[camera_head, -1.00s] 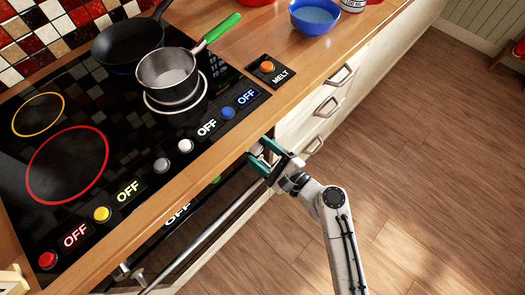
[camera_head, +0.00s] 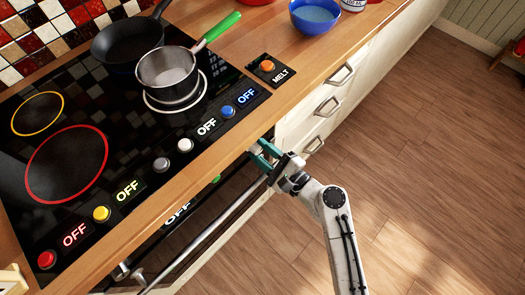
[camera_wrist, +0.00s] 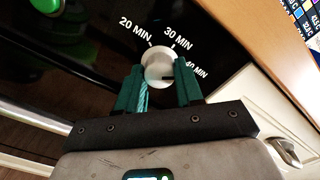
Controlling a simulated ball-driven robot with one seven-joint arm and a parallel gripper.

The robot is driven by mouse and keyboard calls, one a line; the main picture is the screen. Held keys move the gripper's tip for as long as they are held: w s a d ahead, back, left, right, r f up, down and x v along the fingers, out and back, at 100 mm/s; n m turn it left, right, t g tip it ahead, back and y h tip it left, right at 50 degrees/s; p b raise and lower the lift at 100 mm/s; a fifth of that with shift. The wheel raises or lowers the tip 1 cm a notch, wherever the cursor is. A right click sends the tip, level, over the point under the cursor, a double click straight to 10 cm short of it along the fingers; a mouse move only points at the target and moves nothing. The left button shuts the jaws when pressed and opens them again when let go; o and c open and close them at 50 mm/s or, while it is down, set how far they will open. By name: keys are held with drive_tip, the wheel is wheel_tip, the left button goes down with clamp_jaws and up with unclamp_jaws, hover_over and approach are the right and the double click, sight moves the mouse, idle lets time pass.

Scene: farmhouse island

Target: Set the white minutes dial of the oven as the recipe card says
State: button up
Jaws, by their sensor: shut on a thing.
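In the wrist view the white minutes dial (camera_wrist: 157,56) is a round knob on the oven's black front. The labels 20 MIN, 30 MIN and 40 MIN are printed around its far side. My gripper (camera_wrist: 160,78) is shut on the dial, one teal finger on each side of it. A short dark mark shows on the dial's near right part, but I cannot tell for sure which label it points to. In the head view my gripper (camera_head: 257,154) is at the oven front (camera_head: 215,200) below the counter edge, and the dial is hidden. I cannot make out the recipe card.
A green knob (camera_wrist: 46,5) is on the oven front, left of the dial. The oven handle (camera_head: 190,248) runs along the front. The hob (camera_head: 120,140) above carries a saucepan (camera_head: 167,75) and a frying pan (camera_head: 125,45). White drawers (camera_head: 315,115) stand to the right, with open floor beyond.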

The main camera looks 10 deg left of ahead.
drive_tip(key=shift+f, duration=0.15)
drive_tip(key=n+b, duration=0.4)
drive_tip(key=n, duration=0.1)
drive_tip(key=shift+f+b, duration=0.1)
drive_tip(key=shift+b, duration=0.25)
drive_tip(key=n+b, duration=0.3)
drive_tip(key=shift+n+b, duration=1.05)
drive_tip(key=shift+n, duration=0.45)
drive_tip(key=shift+r, duration=0.2)
drive_tip(key=o, duration=1)
drive_tip(key=b+v, duration=0.1)
drive_tip(key=v, duration=1)
